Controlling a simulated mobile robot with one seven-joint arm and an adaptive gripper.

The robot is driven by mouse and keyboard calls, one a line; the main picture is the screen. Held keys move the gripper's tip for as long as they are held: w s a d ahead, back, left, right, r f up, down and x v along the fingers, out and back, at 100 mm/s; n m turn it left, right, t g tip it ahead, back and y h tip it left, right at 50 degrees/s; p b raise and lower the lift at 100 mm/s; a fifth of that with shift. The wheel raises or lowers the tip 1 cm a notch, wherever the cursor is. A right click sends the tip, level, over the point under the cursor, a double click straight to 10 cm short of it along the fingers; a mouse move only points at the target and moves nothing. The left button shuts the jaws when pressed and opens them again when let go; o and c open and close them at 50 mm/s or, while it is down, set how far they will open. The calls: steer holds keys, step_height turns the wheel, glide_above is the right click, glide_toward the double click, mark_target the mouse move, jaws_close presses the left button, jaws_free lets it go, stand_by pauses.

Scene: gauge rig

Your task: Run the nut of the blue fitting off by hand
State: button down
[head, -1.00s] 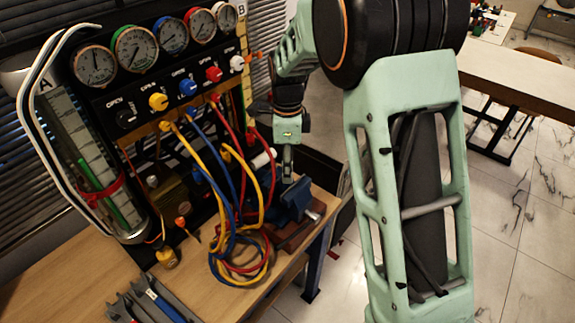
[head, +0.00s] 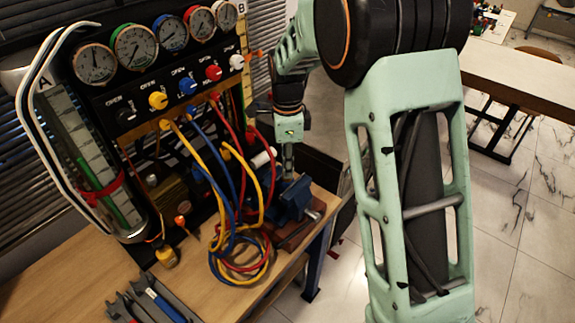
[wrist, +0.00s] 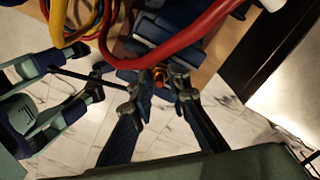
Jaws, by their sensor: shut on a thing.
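My gripper (wrist: 160,92) reaches down at the blue vise (head: 297,198) on the right end of the bench. In the wrist view its two fingers close on a small orange-brass nut (wrist: 160,77), beside the vise's dark blue body (wrist: 150,50). The fitting behind the nut is mostly hidden, so I cannot make out its blue colour or its thread. In the head view my gripper (head: 288,165) looks narrow and upright, and the nut is not visible there.
Red, blue and yellow hoses (head: 238,262) loop from the gauge panel (head: 160,75) onto the bench just left of the vise. A red hose (wrist: 185,35) passes close above the fingers in the wrist view. Open floor is on the right.

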steer(key=n+b, duration=0.1)
steer(key=n, duration=0.5)
steer(key=shift+w, duration=0.1)
steer(key=n, duration=0.6)
steer(key=shift+a+n+b, duration=0.1)
steer(key=shift+n+b, duration=0.2)
steer(key=shift+b, duration=0.05)
steer(key=n, duration=0.4)
steer(key=shift+n, duration=1.8)
steer(key=c, duration=1.8)
jaws_free()
steer(key=shift+c, duration=0.2)
steer(key=shift+r, duration=0.15)
step_height(320, 180, up, 12)
